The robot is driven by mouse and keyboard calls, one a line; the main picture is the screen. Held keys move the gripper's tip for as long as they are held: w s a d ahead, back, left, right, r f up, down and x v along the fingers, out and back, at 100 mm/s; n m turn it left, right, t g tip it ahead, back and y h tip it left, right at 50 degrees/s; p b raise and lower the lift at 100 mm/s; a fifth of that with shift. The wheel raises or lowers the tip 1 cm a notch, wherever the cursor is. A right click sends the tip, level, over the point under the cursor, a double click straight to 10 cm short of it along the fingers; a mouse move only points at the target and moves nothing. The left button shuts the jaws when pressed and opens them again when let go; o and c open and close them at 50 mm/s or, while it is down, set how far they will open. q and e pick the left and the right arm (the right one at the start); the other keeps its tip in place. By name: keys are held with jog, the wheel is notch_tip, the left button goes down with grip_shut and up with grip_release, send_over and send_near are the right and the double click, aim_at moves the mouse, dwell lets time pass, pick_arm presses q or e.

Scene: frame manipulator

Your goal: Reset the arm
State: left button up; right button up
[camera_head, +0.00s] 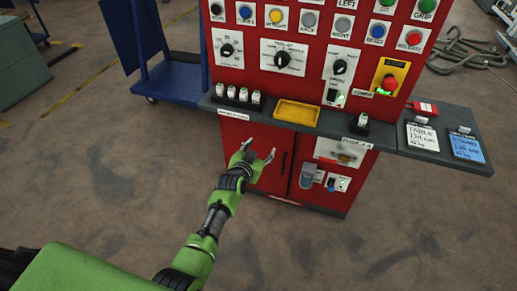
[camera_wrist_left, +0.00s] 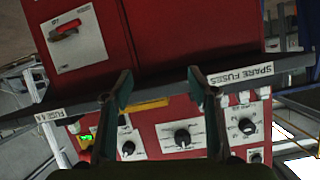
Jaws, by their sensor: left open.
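My left arm reaches in from the bottom left of the head view. My left gripper (camera_head: 260,150) is open and empty in front of the red cabinet (camera_head: 262,170), just below its dark ledge. In the left wrist view the two fingers of the left gripper (camera_wrist_left: 159,84) stand well apart with nothing between them. Behind them lie the ledge and the panel, which appear upside down. I cannot tell whether a fingertip touches the cabinet. My right gripper is not in view.
The ledge holds a yellow tray (camera_head: 297,113), several spare fuses (camera_head: 244,96) and a fuse (camera_head: 360,123) on the right. The panel carries dials, buttons and a red emergency stop (camera_head: 389,83). A blue cart (camera_head: 172,80) stands behind. The floor at front right is clear.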

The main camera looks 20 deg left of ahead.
pick_arm(q)
jog(key=shift+s+f, duration=0.1)
jog(key=shift+f, duration=0.1)
dwell(0.4)
jog(key=s+f+g, duration=0.6)
jog(key=s+f, duration=1.8)
jog(key=f, duration=0.3)
jog(key=s+a+f+g, duration=0.1)
jog(key=s+f, duration=0.3)
jog(key=s, duration=0.8)
jog(key=s+a+f+g, duration=0.1)
jog(key=s+f+g, duration=0.2)
jog(key=s, duration=1)
jog(key=s+a+f+g, duration=0.1)
jog(key=s+f, duration=0.5)
jog(key=s, duration=0.7)
jog(key=shift+a+f+g, duration=0.25)
jog(key=shift+f+g, duration=0.05)
jog(key=shift+g, duration=0.6)
